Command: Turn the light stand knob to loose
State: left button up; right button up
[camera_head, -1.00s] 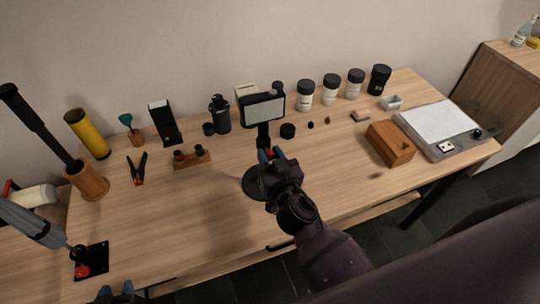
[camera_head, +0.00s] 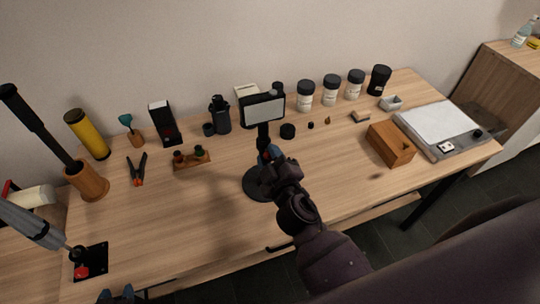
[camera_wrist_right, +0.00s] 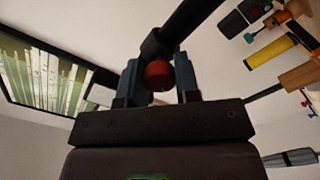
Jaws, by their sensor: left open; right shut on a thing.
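The light stand (camera_head: 264,137) stands upright on the table, with a black round base (camera_head: 256,184) and a rectangular light panel (camera_head: 263,108) on top. Its red knob (camera_wrist_right: 158,74) shows in the right wrist view, on the dark pole (camera_wrist_right: 190,25). My right gripper (camera_wrist_right: 160,78) has its blue fingers on both sides of the knob and is shut on it. In the head view my right gripper (camera_head: 272,156) is at the pole below the panel, and it mostly hides the knob. My left gripper (camera_head: 115,294) is open at the bottom left edge, only its tips showing.
Small bottles and jars (camera_head: 304,95) line the back of the table. A wooden box (camera_head: 391,143) and a flat device (camera_head: 440,129) are at the right. Clamps (camera_head: 137,169), a yellow tube (camera_head: 87,134) and a wooden holder (camera_head: 87,181) are at the left. The front middle is bare.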

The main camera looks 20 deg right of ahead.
jog(key=n, duration=0.6)
jog(key=shift+n, duration=0.3)
jog(key=n, duration=0.3)
jog(key=shift+p, duration=0.4)
jog(key=shift+n, duration=0.3)
jog(key=o, duration=0.9)
jog(key=shift+o, duration=0.2)
jog(key=s+b, duration=0.2)
jog(key=s, duration=0.8)
jog(key=shift+s+d+b, duration=0.2)
jog(key=shift+s+b, duration=0.15)
jog(key=shift+s, duration=0.05)
